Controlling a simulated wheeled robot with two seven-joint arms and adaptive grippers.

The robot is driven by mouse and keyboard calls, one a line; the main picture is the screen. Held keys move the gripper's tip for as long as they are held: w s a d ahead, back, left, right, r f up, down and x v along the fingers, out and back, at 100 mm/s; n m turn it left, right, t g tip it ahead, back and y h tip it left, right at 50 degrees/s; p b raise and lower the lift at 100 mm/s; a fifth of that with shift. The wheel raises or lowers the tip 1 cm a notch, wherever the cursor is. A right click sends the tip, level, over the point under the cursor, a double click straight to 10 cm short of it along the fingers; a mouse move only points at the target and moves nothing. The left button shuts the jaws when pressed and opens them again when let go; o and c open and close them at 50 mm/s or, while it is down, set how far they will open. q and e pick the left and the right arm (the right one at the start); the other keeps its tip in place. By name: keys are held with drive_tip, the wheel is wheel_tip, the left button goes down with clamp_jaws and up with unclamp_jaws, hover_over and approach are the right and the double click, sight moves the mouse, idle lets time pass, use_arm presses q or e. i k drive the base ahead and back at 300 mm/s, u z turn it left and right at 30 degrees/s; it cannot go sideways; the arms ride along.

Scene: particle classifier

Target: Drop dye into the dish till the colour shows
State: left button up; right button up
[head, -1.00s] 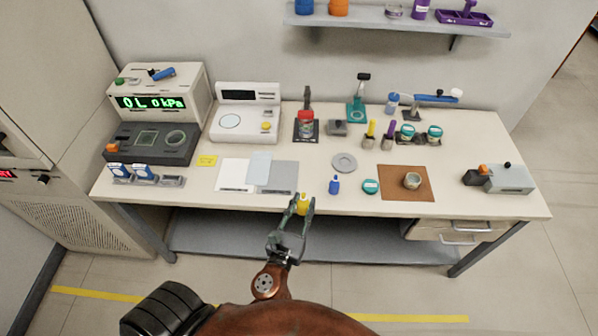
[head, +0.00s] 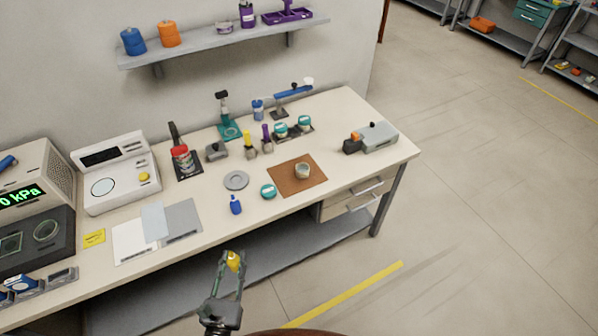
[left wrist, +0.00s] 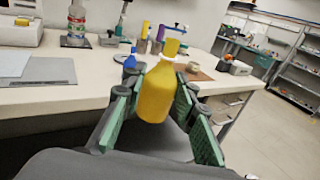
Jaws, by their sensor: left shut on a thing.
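My left gripper (head: 231,266) is shut on a small yellow dropper bottle (head: 233,260), held in front of the bench's front edge. In the left wrist view the yellow bottle (left wrist: 155,92) stands nearly upright between the two fingers, cap up. A small greyish-green bowl-like dish (head: 302,171) sits on a brown mat (head: 283,183), apart from the gripper, farther back and to the right. Its inside is too small to judge for colour. A blue dropper bottle (head: 235,205) stands on the bench nearer the gripper. My right gripper is out of view.
A teal-lidded round container (head: 268,191) and a grey round plate (head: 236,180) lie left of the mat. Grey and white sheets (head: 182,221) cover the bench farther left. A grey device (head: 377,138) stands at the right end.

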sight(301, 169)
drive_tip(key=k, duration=1.25)
drive_tip(key=z, duration=0.45)
drive_tip(key=i, duration=0.5)
drive_tip(key=z, duration=0.8)
drive_tip(key=i, duration=1.55)
drive_tip(key=u, duration=0.9)
drive_tip(key=i, duration=0.35)
drive_tip(key=u, duration=0.35)
